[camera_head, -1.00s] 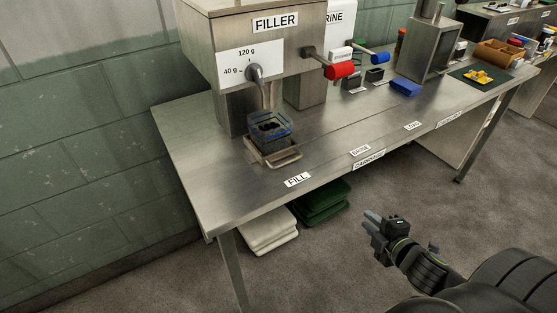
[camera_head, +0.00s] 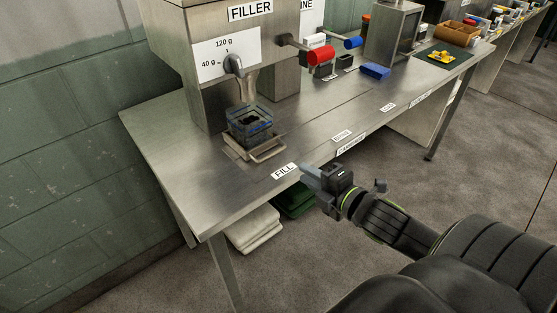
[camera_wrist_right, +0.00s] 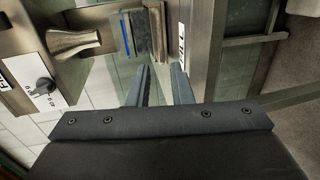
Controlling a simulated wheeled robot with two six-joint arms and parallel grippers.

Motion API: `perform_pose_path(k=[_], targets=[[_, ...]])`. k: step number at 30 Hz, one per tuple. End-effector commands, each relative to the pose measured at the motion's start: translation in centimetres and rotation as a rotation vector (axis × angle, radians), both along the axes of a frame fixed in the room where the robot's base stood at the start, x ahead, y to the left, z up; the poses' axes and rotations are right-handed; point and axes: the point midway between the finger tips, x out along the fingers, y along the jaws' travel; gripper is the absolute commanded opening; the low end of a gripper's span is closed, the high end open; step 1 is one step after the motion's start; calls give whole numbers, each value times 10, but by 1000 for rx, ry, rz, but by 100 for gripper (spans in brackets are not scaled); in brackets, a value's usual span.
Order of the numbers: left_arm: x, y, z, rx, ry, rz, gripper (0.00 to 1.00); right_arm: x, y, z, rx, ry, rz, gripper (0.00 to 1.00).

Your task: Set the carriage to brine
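The carriage (camera_head: 262,153), a metal plate with a loop handle, sits on the bench below the filler nozzle (camera_head: 245,85), behind the FILL label (camera_head: 285,171). It bears a clear square jar (camera_head: 240,123) with dark contents. The jar also shows at the top of the right wrist view (camera_wrist_right: 140,32). The BRINE label (camera_head: 342,135) lies on the bench further right. My right gripper (camera_head: 311,172) is at the bench's front edge, right of the FILL label and apart from the handle. Its fingers (camera_wrist_right: 160,86) stand apart with nothing between them. My left gripper is out of view.
The filler (camera_head: 190,30) has a dial marked 40 g and 120 g. A red handle (camera_head: 320,55) and a blue handle (camera_head: 353,42) stick out to its right. A blue block (camera_head: 375,70) lies further along. The bench front (camera_head: 210,190) is mostly clear.

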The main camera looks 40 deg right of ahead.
Motion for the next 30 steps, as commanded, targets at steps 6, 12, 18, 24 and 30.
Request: perform_pose_path(k=[6, 12, 18, 24, 30], targets=[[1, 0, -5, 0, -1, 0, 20, 35, 2, -7, 5, -3, -3, 20], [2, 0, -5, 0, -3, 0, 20, 69, 5, -13, 5, -3, -3, 20], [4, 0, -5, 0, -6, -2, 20, 96, 7, -19, 3, 0, -3, 20], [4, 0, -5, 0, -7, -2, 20, 109, 8, -22, 1, 1, -2, 20], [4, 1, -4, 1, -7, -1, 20, 110, 8, -22, 0, 1, -1, 20]])
